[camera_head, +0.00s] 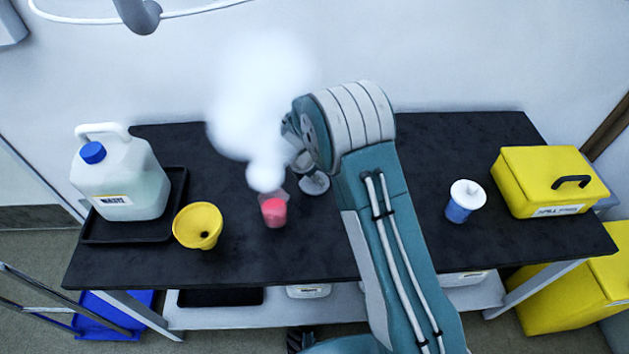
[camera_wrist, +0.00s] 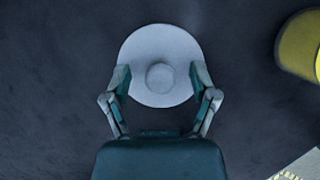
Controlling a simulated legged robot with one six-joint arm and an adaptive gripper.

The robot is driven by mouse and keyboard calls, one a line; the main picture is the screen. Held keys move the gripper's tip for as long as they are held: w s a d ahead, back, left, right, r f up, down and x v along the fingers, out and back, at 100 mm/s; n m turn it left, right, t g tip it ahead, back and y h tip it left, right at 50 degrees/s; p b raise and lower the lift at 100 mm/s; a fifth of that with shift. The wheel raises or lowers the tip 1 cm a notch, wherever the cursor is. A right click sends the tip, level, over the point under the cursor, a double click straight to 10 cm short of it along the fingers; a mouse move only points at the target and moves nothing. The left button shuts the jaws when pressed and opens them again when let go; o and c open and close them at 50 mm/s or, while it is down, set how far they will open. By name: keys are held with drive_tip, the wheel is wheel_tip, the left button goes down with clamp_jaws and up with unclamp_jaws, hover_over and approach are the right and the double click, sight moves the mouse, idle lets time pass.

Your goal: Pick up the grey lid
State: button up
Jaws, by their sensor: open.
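The grey lid (camera_wrist: 160,45) is a round, pale disc with a raised knob in its middle. In the wrist view it lies flat against a dark surface. My gripper (camera_wrist: 158,77) is open, with one finger at each side of the lid's lower half. The fingertips overlap the lid's rim in the picture; I cannot tell whether they touch it. In the head view a grey round piece (camera_head: 314,185) shows on the black table just below the end of my arm, partly covered. My gripper is mostly hidden there by my arm and white vapour.
A beaker of pink liquid (camera_head: 273,212) gives off white vapour (camera_head: 255,95) near my arm. A blue-and-white container (camera_head: 462,203) and yellow case (camera_head: 548,182) stand right.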

drive_tip(key=shift+a+f, duration=0.15)
drive_tip(key=shift+d, duration=0.2)
clamp_jaws()
drive_tip(key=shift+a, duration=0.1)
